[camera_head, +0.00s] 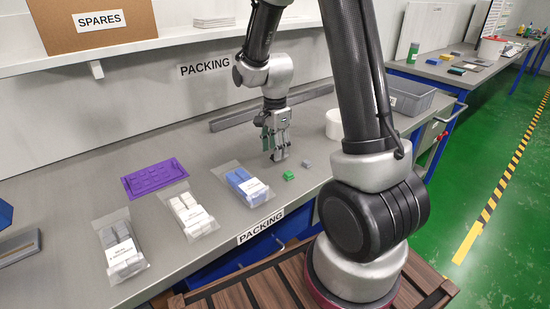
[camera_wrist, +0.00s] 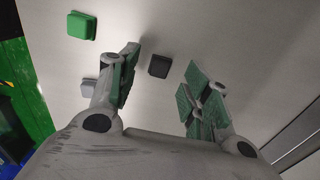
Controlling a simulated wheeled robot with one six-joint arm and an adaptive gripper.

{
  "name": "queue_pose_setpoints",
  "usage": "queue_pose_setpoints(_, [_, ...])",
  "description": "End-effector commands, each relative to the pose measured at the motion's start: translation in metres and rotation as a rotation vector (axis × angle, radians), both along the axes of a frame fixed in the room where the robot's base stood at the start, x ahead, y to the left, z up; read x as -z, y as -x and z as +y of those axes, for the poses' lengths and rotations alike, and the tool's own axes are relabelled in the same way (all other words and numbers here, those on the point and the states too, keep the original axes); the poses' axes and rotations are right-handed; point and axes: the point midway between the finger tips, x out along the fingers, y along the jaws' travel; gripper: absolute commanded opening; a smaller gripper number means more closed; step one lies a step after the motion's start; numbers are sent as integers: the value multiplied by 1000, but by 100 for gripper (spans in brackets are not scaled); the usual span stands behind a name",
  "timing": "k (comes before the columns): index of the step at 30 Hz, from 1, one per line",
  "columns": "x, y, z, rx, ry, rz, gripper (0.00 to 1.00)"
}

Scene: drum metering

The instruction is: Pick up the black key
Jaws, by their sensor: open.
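The black key (camera_wrist: 159,66) is a small dark square block on the grey bench top. In the wrist view it lies just beyond my open fingertips, in line with the gap between them. In the head view I cannot make it out behind my gripper (camera_head: 276,143). My gripper also shows in the wrist view (camera_wrist: 160,80), with green pads and nothing between its fingers. It points down at the bench. A green key (camera_wrist: 82,25) and a grey key (camera_wrist: 89,87) lie to the left in the wrist view.
The green key (camera_head: 289,175) and grey key (camera_head: 307,164) sit near the bench's front edge. Three labelled bags, grey (camera_head: 120,247), white (camera_head: 188,211) and blue (camera_head: 243,185), lie left of my gripper. A purple tray (camera_head: 154,178) lies behind them. A white roll (camera_head: 334,125) stands right.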

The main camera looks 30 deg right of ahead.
Motion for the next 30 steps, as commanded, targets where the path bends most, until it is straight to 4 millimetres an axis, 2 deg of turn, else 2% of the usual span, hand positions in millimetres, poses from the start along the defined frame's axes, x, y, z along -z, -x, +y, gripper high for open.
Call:
queue_pose_setpoints(4, [16, 0, 0, 0, 0, 1, 48])
queue_pose_setpoints(11, [18, 0, 0, -1, 0, -1, 48])
queue_pose_setpoints(18, [17, 0, 0, -1, 0, -1, 14])
queue_pose_setpoints(27, [17, 0, 0, -1, 0, -1, 14])
queue_pose_setpoints(30, [11, -1, 0, -1, 0, -3, 14])
